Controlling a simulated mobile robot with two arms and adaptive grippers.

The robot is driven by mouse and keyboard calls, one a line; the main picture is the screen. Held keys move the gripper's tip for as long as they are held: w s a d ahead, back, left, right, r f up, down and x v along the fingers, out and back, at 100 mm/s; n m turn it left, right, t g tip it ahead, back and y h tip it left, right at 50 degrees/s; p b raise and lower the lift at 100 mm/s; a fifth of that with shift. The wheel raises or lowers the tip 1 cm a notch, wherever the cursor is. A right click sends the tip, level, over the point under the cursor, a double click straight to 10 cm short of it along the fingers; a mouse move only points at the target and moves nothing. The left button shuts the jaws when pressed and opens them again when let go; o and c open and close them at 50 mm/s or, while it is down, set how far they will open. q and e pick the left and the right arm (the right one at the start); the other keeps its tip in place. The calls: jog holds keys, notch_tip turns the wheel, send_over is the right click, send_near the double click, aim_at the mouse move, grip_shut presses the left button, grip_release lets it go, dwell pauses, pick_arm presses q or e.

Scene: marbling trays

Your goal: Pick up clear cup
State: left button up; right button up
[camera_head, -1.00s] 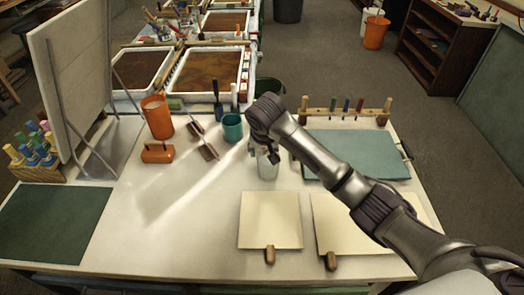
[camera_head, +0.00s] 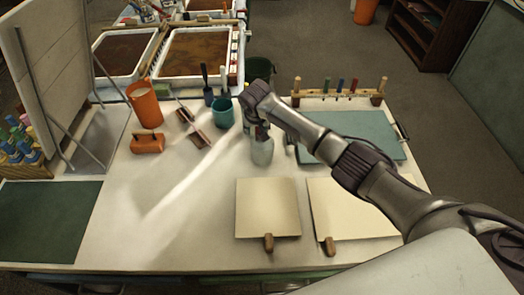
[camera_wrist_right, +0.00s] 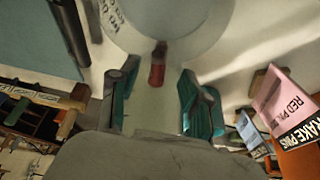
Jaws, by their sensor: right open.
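The clear cup (camera_head: 262,152) stands upright on the white table near its middle, in front of my right gripper. My right gripper (camera_head: 258,130) points down at the cup's upper part in the head view. In the right wrist view the open fingers (camera_wrist_right: 160,98) with teal pads are spread apart. A pale, round, see-through body with dark lettering, seemingly the clear cup (camera_wrist_right: 165,28), fills the top there. I cannot tell whether the fingers touch it. My left gripper is not in view.
Cream sheets (camera_head: 267,205) lie in front and a teal board (camera_head: 350,137) at right. A rack of several tools (camera_head: 340,95) stands behind. The left middle of the table is clear.

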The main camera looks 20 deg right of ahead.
jog(key=x, duration=0.2)
jog(key=shift+w+d+f, duration=0.1)
jog(key=shift+d+f, duration=0.05)
jog(key=shift+f, duration=0.2)
jog(key=shift+w+f, duration=0.15)
jog(key=shift+f, duration=0.2)
jog(key=c, duration=0.7)
grip_shut()
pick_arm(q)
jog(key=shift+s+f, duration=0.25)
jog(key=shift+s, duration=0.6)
